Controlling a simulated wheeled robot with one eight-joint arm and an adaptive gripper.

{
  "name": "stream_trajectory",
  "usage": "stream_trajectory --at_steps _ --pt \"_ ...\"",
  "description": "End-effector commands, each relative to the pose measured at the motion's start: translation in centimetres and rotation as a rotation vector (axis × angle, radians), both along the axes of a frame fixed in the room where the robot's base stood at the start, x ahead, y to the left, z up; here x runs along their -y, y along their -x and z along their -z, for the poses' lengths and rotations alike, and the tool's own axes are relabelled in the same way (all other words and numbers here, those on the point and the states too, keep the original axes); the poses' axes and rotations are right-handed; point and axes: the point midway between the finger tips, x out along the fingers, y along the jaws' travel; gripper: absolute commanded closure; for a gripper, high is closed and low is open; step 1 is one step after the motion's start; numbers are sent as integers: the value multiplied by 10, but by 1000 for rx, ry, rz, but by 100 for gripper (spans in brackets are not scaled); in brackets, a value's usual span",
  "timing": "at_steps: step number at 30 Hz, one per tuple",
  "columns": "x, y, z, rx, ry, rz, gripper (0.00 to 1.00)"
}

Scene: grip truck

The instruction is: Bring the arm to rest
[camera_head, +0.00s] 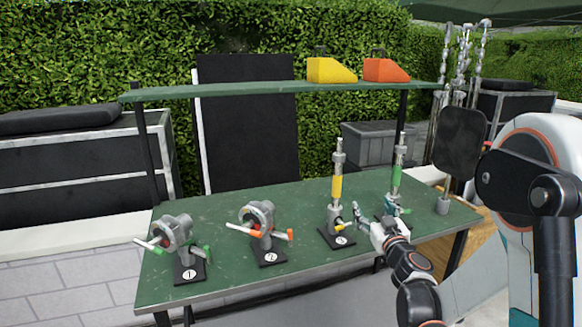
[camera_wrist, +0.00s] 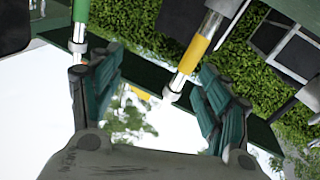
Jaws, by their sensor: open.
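My arm reaches in from the right in the head view. My gripper (camera_head: 374,213) is over the right part of the green table (camera_head: 225,277), close to the upright rod with the yellow band (camera_head: 337,188) and in front of the rod with the green band (camera_head: 397,175). In the wrist view my gripper (camera_wrist: 160,60) has its two teal-padded fingers spread apart with nothing held between them. The yellow-banded rod also shows there beyond the fingers (camera_wrist: 194,54), and the green-banded rod is at upper left (camera_wrist: 81,12).
Two clamp-like stands, numbered 1 (camera_head: 190,262) and 2 (camera_head: 268,247), stand on the table's left half. A green shelf (camera_head: 220,89) above holds a yellow block (camera_head: 330,71) and an orange block (camera_head: 384,71). A dark panel (camera_head: 460,138) stands at the right.

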Motion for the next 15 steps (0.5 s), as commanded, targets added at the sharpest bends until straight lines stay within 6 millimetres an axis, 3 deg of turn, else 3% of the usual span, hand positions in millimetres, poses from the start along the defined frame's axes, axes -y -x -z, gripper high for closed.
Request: stream_trajectory --at_steps 1,6,15 --pt "4 7 -16 -3 -7 33 30" --pt "21 31 -53 -42 -32 156 30" --pt "38 97 -80 -206 -70 320 30"
